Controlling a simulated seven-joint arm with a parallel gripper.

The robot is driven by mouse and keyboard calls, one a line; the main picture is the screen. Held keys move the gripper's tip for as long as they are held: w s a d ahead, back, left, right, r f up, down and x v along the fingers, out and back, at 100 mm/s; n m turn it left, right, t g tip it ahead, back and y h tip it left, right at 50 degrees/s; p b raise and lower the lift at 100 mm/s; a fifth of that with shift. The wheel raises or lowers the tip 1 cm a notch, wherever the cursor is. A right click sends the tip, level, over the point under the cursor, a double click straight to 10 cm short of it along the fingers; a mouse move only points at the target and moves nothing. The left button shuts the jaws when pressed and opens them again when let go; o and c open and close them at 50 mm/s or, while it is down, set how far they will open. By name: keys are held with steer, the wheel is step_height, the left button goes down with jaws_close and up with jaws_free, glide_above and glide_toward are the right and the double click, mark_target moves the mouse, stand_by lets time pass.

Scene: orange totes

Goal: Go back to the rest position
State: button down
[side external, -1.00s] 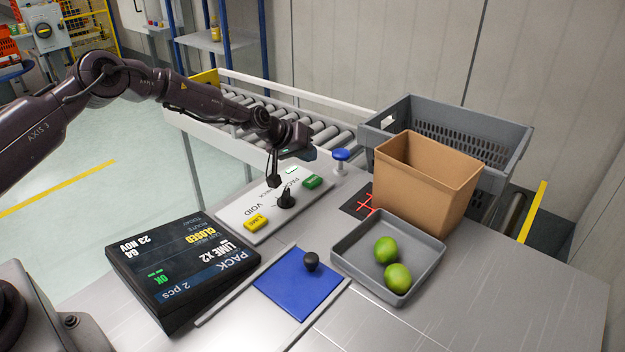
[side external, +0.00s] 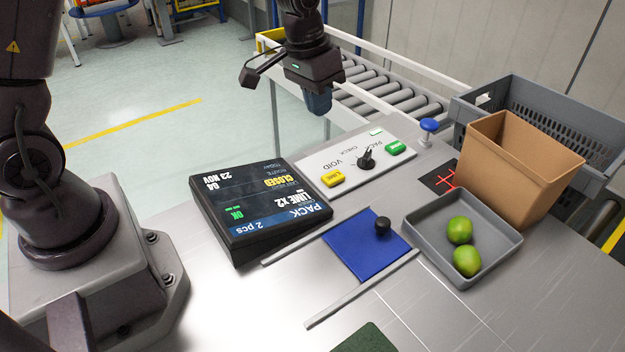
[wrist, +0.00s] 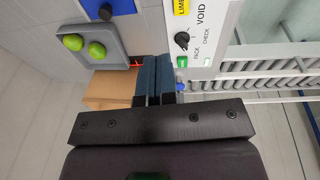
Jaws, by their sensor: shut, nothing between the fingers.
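My gripper (side external: 318,102) hangs in the air above the far edge of the table, left of the roller conveyor, pointing down and shut with nothing in it. In the wrist view its two blue-grey fingers (wrist: 154,80) lie side by side. The white control panel (side external: 355,160) lies below and to the right of it, with a black knob (side external: 366,158), a yellow button (side external: 332,178) and a green button (side external: 395,147). The grey tray (side external: 425,220) holds two limes (side external: 460,230).
A brown box (side external: 510,175) stands behind the tray, beside a grey crate (side external: 590,125). A blue plate (side external: 360,245) with a black knob lies between two metal rails. A blue-topped button (side external: 428,127) stands behind the panel. The front of the steel table is largely clear.

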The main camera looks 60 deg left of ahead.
steer(key=s+r+t, duration=0.2)
steer(key=s+r, duration=0.5)
steer(key=s, duration=0.3)
steer(key=s+r+t+y, duration=0.1)
steer(key=s+r+t, duration=0.1)
steer(key=s+r, duration=0.4)
steer(key=shift+s+a+r, duration=0.3)
steer(key=shift+s+r, duration=0.1)
steer(key=shift+s, duration=2.3)
